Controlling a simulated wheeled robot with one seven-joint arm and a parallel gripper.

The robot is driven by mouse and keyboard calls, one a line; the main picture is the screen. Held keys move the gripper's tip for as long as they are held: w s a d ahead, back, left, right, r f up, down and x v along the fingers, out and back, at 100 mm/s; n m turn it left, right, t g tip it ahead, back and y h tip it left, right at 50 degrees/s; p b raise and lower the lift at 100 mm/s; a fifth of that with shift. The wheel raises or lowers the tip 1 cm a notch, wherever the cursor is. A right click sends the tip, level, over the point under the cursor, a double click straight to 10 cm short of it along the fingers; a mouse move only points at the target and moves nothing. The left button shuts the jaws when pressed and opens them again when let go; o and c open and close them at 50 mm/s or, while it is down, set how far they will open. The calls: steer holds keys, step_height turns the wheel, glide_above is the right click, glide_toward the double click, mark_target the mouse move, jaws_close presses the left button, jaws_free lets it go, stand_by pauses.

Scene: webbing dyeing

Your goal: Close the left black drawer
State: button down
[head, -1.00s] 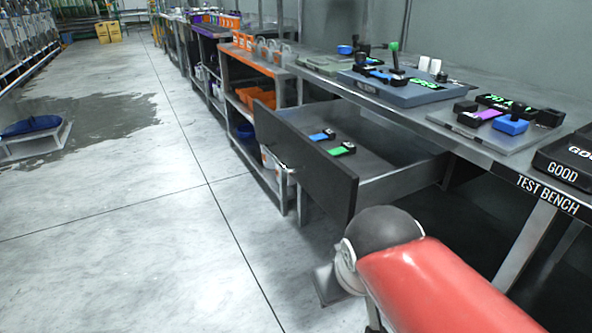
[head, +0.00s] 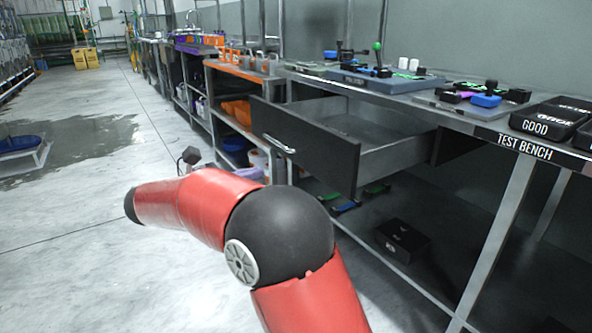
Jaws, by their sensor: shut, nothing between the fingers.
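The black drawer (head: 305,146) under the test bench is pulled well out. Its dark front panel faces left and carries a silver handle (head: 280,144). Its grey side wall (head: 397,156) runs back under the bench top. My red arm crosses the lower left of the head view, in front of the drawer and over the floor. A small dark end piece of my gripper (head: 190,157) shows above the forearm, left of the drawer and apart from it. It looks shut and empty; the rest is hidden behind the arm.
The test bench (head: 455,118) holds joystick units and black GOOD boxes. A black box (head: 401,240) and blue and green items lie on the shelf below. An orange-topped rack (head: 238,68) stands beyond the drawer. Floor to the left is open.

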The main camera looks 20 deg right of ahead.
mark_target(315, 156)
steer(key=b+x, duration=0.1)
steer(key=x, duration=1.2)
steer(key=shift+w+d, duration=0.15)
steer(key=shift+d, duration=0.2)
steer(key=shift+d, duration=0.15)
steer(key=p+x, duration=0.8)
steer(key=x, duration=1.8)
steer(key=shift+w+d+f, duration=0.1)
steer(key=shift+d, duration=0.2)
steer(key=shift+w+d, duration=0.1)
steer(key=shift+d, duration=0.15)
steer(key=shift+d, duration=0.1)
steer(key=shift+a, duration=0.25)
steer(key=v, duration=1.4)
steer(key=shift+w+a+b, duration=0.1)
steer(key=shift+a+b, duration=0.05)
steer(key=shift+b, duration=0.2)
